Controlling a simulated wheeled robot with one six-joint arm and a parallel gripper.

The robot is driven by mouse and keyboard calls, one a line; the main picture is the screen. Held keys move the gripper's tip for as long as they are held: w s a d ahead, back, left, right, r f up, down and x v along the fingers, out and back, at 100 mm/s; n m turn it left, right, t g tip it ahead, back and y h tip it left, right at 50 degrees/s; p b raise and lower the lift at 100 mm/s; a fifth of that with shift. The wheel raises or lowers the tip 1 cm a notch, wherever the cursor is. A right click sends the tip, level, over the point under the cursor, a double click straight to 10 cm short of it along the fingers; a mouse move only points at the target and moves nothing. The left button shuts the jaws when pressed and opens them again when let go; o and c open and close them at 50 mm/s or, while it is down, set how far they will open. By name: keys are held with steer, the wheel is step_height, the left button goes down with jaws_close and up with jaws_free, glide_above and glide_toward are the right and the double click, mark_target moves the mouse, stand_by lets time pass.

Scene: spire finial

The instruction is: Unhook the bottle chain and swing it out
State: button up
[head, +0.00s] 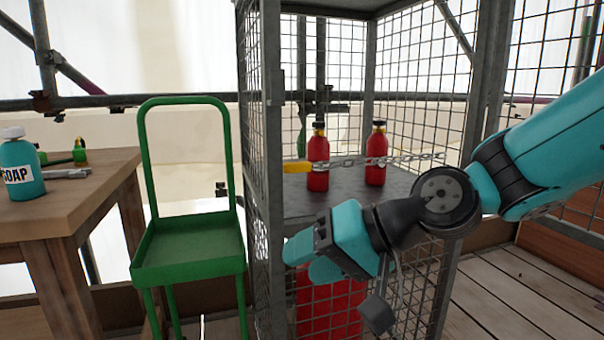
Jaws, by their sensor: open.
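The bottle chain (395,160) runs across the front of the cage's shelf, from the left post towards the right side. A yellow piece (298,167) is at its left end, close to the left post. Two red bottles, one at the left (317,170) and one at the right (376,165), stand upright on the grey shelf behind the chain. My gripper (300,261) is below and in front of the shelf edge, pointing left, apart from the chain. It is open, and nothing shows between its fingers. My wrist hides part of the shelf's right front.
The mesh cage (263,130) has metal posts at left and right. A green trolley (190,242) stands left of it. A wooden table (85,180) with a soap bottle (20,168) and a wrench (66,174) is at far left. A large red object (328,305) is under the shelf.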

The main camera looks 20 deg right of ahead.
steer(key=w+d+r+m+t, duration=0.3)
steer(key=w+d+m+t, duration=0.3)
steer(key=w+d+m, duration=0.1)
steer(key=m+t+h+p, duration=0.3)
steer(key=m+t+p, duration=0.1)
steer(key=m+p, duration=0.15)
glide_toward(301, 169)
steer(key=p+x, duration=0.5)
steer(key=x, duration=0.6)
steer(key=shift+w+a+p, duration=0.1)
steer(key=shift+p, duration=0.25)
jaws_close()
